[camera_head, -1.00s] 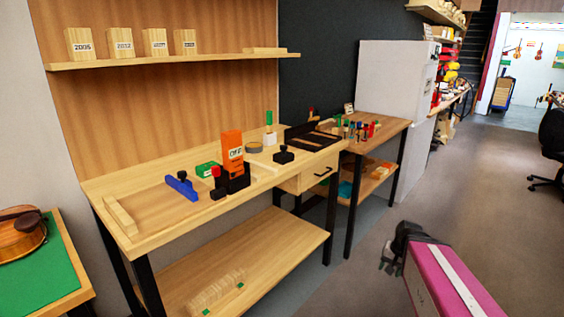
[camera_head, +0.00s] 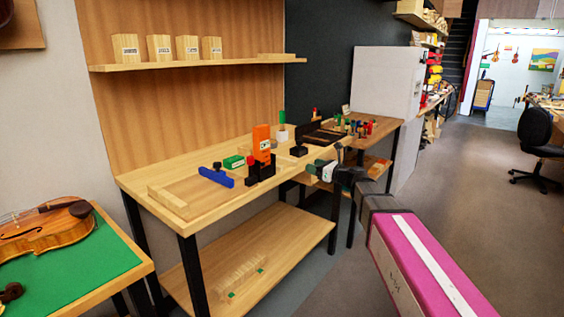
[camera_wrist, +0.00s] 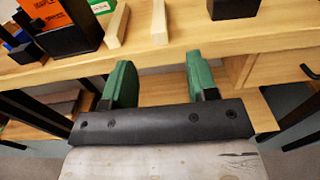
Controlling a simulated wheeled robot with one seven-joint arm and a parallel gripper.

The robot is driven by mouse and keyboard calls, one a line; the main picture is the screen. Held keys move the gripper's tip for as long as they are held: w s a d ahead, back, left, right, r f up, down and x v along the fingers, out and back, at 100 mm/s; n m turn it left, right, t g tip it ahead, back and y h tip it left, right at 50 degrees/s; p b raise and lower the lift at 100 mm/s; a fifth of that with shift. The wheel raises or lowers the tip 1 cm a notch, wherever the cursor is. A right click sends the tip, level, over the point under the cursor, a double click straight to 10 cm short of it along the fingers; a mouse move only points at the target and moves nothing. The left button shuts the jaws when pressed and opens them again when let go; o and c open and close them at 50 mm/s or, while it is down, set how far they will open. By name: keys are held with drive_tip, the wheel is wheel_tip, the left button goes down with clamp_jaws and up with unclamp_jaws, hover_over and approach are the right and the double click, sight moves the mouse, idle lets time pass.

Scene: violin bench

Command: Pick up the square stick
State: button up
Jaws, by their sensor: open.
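Two pale wooden sticks lie side by side on the workbench, near its front edge, in the wrist view. The left stick (camera_wrist: 117,26) looks thicker with flat faces; the right stick (camera_wrist: 159,22) is thinner. I cannot tell for sure which is the square stick. My gripper (camera_wrist: 160,62) is open and empty, its green fingers apart, below the sticks in the picture and touching neither. In the head view my gripper (camera_head: 325,170) is at the right front of the workbench (camera_head: 215,203); the sticks are not clear there.
An orange box (camera_head: 262,143) marked OFF, black blocks, a blue tool (camera_head: 216,176) and a green box (camera_head: 233,161) stand on the bench. A black block (camera_wrist: 233,8) lies right of the sticks. A lower shelf (camera_head: 255,240) runs underneath. A violin (camera_head: 45,228) lies on a green-topped table.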

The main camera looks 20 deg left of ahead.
sight(296, 162)
drive_tip(key=shift+f+x, duration=0.15)
drive_tip(key=shift+x, duration=2.5)
drive_tip(key=shift+f+x, duration=0.1)
drive_tip(key=shift+x, duration=2.5)
drive_tip(key=shift+s, duration=0.15)
drive_tip(key=shift+c, duration=0.3)
clamp_jaws()
